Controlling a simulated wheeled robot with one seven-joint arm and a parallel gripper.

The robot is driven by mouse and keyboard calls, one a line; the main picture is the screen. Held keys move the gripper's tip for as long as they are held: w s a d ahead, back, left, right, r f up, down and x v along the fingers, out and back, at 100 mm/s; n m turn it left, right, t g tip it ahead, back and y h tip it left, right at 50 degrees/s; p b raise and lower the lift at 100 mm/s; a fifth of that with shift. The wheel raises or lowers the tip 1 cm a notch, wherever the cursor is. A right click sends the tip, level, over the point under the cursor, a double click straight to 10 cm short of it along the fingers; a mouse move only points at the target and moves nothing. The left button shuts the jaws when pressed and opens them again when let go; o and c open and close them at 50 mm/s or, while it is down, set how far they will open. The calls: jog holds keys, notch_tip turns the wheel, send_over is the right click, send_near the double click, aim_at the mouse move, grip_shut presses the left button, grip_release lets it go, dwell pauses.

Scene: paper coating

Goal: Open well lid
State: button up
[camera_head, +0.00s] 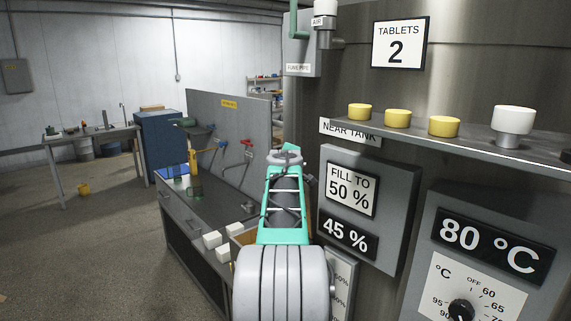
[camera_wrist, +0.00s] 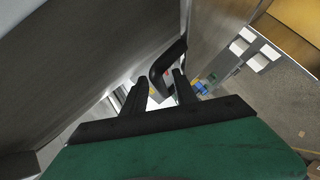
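I cannot identify the well lid for certain in either view. In the wrist view a black bent handle (camera_wrist: 165,62) stands out near a grey metal wall, just beyond my gripper (camera_wrist: 158,82). My two dark fingers are apart, and the lower end of the handle shows between or just behind their tips. I cannot tell whether they touch it. In the head view my teal and grey arm reaches forward along the machine's front, and it hides the fingers and whatever is at them.
The steel tank (camera_head: 470,60) and its panels stand close on the right. A bench (camera_head: 215,205) with white blocks (camera_head: 212,240), a mug (camera_head: 195,189) and a back panel is left. Open floor (camera_head: 85,250) lies further left.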

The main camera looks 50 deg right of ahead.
jog(key=shift+a, duration=0.1)
jog(key=shift+s+a+b, duration=0.25)
jog(key=shift+a+b, duration=0.05)
jog(key=shift+b, duration=0.1)
jog(key=b+v, duration=0.2)
jog(key=v, duration=0.5)
jog(key=shift+b, duration=0.3)
jog(key=shift+d+r, duration=0.1)
